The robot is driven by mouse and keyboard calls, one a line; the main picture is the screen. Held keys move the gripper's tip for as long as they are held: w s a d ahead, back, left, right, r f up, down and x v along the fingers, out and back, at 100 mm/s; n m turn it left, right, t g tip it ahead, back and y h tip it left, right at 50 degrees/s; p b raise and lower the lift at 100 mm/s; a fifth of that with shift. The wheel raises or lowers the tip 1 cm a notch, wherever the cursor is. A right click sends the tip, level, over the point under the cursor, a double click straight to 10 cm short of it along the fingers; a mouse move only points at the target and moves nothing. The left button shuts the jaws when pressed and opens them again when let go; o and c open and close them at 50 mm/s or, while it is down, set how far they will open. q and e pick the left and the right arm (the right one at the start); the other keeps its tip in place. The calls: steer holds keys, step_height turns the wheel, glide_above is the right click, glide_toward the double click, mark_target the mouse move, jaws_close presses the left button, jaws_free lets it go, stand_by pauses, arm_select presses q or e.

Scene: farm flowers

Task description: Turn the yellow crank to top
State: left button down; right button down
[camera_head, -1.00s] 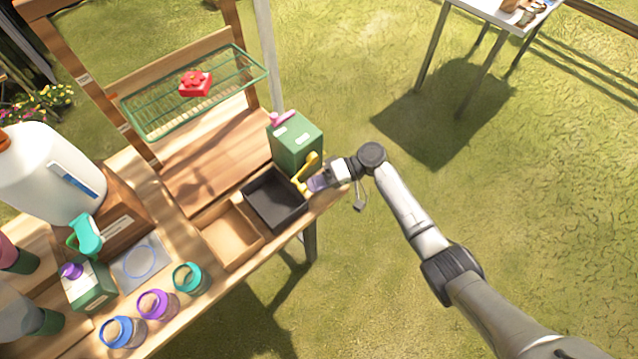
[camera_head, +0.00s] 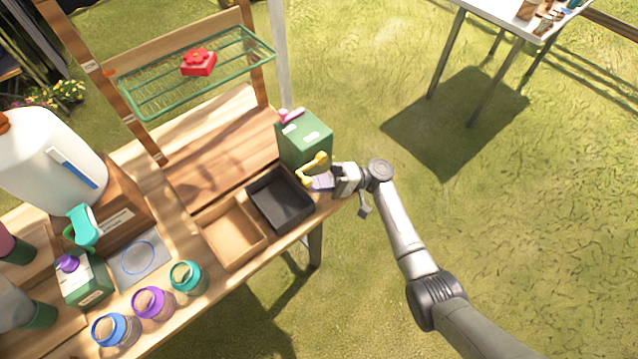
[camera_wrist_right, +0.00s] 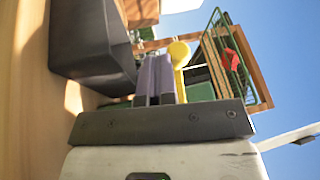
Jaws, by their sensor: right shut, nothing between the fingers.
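The yellow crank (camera_head: 313,166) is on the front of the green box (camera_head: 304,140) at the table's right end. Its arm slants down and left from the box towards the black tray. My right gripper (camera_head: 318,182) is just below and right of the crank, with its fingers shut and empty. In the right wrist view the purple-grey fingers (camera_wrist_right: 154,78) are together, and the yellow crank (camera_wrist_right: 180,56) shows close beside them on the right. I cannot tell whether they touch. My left gripper is not in view.
A black tray (camera_head: 266,222) and a wooden tray (camera_head: 226,256) lie left of the crank. A green wire rack (camera_head: 240,55) holds a red flower block (camera_head: 198,63). Several jars stand along the front edge. Open grass lies right of the table.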

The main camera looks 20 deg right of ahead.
stand_by(0.5)
steer(key=d+f+b, duration=0.1)
steer(key=d+f, duration=0.1)
steer(key=d, duration=1.1)
steer(key=shift+s+d+f, duration=0.15)
steer(key=shift+d+f, duration=0.05)
steer(key=shift+f, duration=0.15)
